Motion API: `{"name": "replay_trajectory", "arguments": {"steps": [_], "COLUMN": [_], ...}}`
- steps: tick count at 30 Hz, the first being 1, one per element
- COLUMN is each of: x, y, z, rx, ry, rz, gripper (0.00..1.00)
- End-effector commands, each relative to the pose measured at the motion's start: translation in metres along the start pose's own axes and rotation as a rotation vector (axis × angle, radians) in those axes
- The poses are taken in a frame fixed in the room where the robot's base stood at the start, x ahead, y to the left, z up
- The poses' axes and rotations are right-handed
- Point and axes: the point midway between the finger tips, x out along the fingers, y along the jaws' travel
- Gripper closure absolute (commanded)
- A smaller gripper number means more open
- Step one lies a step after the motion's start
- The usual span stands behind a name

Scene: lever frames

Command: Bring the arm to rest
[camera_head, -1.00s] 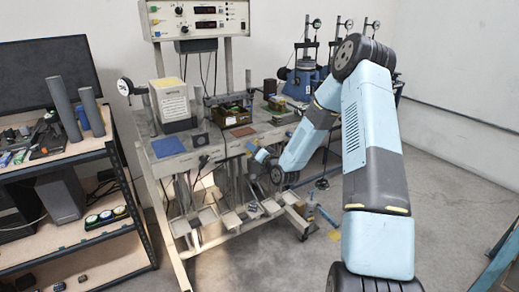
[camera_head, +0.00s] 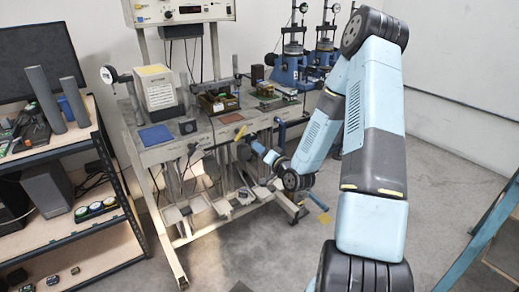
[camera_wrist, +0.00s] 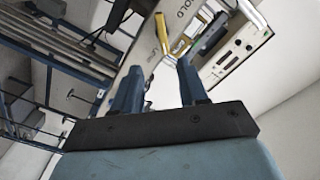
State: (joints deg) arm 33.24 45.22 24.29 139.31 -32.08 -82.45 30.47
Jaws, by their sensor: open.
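My arm rises along the right side of the head view and bends down to the front of the bench (camera_head: 165,152). My gripper (camera_head: 250,144) is small there, close to the bench's front edge and a yellow piece (camera_head: 240,132). In the wrist view my gripper (camera_wrist: 157,75) shows two blue-grey fingers spread apart with nothing held between them. A yellow bar (camera_wrist: 180,47) lies just beyond the fingertips. Whether a finger touches it I cannot tell.
A shelf unit (camera_head: 55,238) with a monitor (camera_head: 35,62) stands at left. A control panel (camera_head: 182,10) stands over the bench. Blue presses (camera_head: 290,68) stand behind my arm. A blue frame (camera_head: 475,245) is at lower right. Grey floor between is mostly clear.

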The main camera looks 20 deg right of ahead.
Motion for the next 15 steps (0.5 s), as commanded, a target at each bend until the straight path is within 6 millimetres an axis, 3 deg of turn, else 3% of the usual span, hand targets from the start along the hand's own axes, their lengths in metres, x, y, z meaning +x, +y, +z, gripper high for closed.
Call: {"name": "replay_trajectory", "arguments": {"steps": [8, 15], "x": [0.0, 0.006], "y": [0.0, -0.015], "z": [-0.002, -0.011], "rx": [-0.009, -0.138], "ry": [-0.005, -0.1], "rz": [0.005, 0.073], "gripper": [0.57, 0.57]}}
